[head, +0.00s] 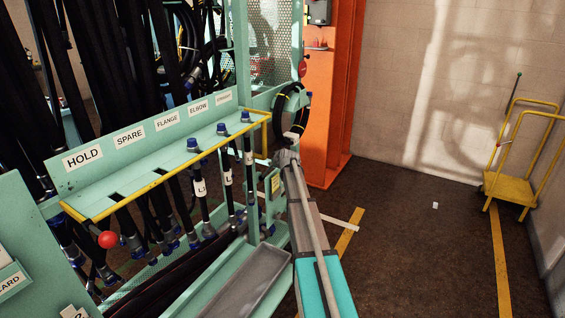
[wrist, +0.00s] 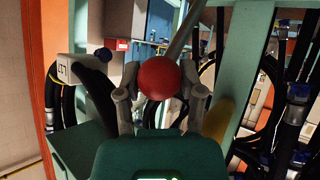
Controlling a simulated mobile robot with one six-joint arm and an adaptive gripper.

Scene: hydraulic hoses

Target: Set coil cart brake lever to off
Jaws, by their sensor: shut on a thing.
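In the wrist view, a red ball knob (wrist: 158,77) sits at the end of a grey lever rod (wrist: 182,30) that slants up to the right. My gripper (wrist: 160,98) has one finger on each side of the knob and is shut on it. In the head view, my gripper (head: 290,140) is at the right end of the green hose rack, by a looped black hose (head: 281,102); the held knob cannot be made out there. No off marking is readable.
The green hose rack (head: 60,182) with labelled slots and hanging hoses fills the left. An orange column (head: 330,120) stands behind my gripper. A yellow cart (head: 512,188) stands at far right. Open floor (head: 420,235) lies between.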

